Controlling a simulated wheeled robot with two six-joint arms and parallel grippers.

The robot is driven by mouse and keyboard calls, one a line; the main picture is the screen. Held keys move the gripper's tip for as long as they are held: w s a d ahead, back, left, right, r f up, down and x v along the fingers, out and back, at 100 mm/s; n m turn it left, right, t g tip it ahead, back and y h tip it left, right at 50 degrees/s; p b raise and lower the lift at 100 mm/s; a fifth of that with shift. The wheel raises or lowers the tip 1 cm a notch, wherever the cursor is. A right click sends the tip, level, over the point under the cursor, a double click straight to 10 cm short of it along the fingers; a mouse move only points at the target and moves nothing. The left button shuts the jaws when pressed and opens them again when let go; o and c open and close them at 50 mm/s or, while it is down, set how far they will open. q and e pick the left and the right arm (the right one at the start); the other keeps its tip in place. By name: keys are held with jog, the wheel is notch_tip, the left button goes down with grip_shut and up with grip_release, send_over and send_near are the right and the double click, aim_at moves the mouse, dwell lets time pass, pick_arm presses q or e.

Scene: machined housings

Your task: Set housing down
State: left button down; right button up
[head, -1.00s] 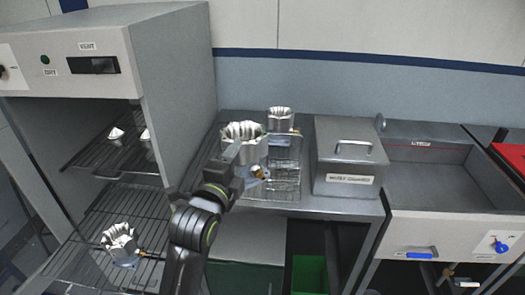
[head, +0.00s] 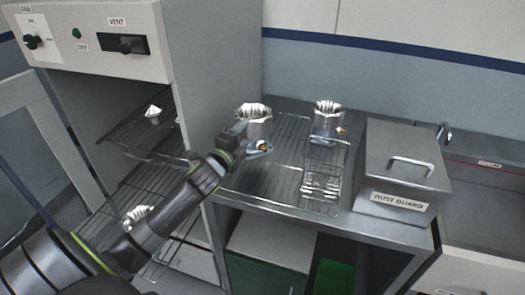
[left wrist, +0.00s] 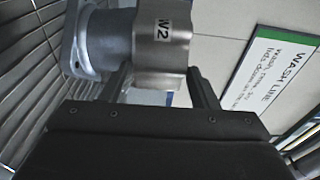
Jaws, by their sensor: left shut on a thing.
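My left gripper (head: 236,137) is shut on a silver machined housing (head: 254,121) at the left of the wire rack on the bench. In the left wrist view the same housing (left wrist: 150,45) is between the two fingers and carries a "W2" label. I cannot tell whether its flange touches the rack. A second housing (head: 327,118) stands upright at the back right of the rack (head: 262,182). Another housing (head: 138,214) is on the lower shelf of the open cabinet, partly behind my left arm. My right gripper is not in view.
The cabinet (head: 220,60) wall rises close left of the held housing. A lidded metal box marked "RUST GUARD" (head: 392,165) and a small wire basket (head: 321,182) stand to the right. The rack's middle is clear. A sign (left wrist: 285,75) shows in the wrist view.

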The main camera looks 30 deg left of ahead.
aim_at(249, 148)
pick_arm(q)
jog(key=shift+d+f+b, duration=0.1)
jog(key=shift+f+b, duration=0.3)
jog(key=shift+f, duration=3)
jog(key=c, duration=1)
grip_release()
jog(key=shift+f, duration=0.3)
jog(key=o, duration=0.5)
jog(key=shift+s+r, duration=0.1)
jog(key=shift+r, duration=0.05)
